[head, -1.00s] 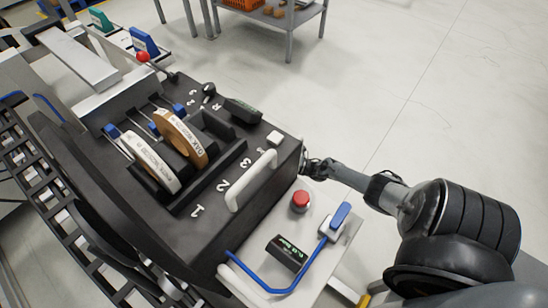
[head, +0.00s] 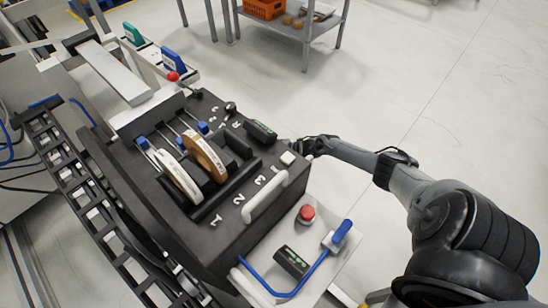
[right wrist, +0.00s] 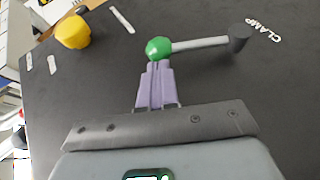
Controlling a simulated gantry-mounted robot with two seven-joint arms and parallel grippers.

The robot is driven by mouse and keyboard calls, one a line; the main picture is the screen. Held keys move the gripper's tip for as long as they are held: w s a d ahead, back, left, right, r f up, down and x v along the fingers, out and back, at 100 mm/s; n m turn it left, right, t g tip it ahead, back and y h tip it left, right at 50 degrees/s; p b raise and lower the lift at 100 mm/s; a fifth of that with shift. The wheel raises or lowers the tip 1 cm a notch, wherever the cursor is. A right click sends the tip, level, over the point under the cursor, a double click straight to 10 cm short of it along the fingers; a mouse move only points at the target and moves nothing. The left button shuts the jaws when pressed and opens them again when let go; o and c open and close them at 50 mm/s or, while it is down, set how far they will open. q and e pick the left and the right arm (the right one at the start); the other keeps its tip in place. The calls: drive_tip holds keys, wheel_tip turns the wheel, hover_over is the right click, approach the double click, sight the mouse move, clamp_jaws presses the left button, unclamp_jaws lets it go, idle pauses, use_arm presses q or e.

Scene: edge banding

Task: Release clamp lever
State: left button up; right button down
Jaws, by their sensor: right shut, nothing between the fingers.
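The clamp lever (right wrist: 200,44) shows in the right wrist view as a pale rod on a dark panel. It runs from a green ball (right wrist: 158,48) to a dark pivot (right wrist: 239,38) beside the printed word CLAMP. My right gripper (right wrist: 155,68) is shut, with its lavender fingertips together right at the green ball's near edge. Nothing is between them; whether they touch the ball I cannot tell. In the head view my right gripper (head: 303,147) is at the right side of the black machine (head: 225,225), partly hidden by it. My left gripper is out of view.
A yellow knob (right wrist: 73,32) stands left of the lever. A red button (head: 306,213) is on the lower shelf.

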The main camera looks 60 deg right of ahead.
drive_tip(key=shift+w+d+f+g+b, duration=0.1)
drive_tip(key=shift+w+f+g+b, duration=0.1)
drive_tip(key=shift+w+b, duration=0.25)
drive_tip(key=shift+w+d+f+g+b, duration=0.1)
drive_tip(key=shift+w+g+b, duration=0.1)
drive_tip(key=shift+w+b, duration=0.25)
drive_tip(key=shift+w+r, duration=0.1)
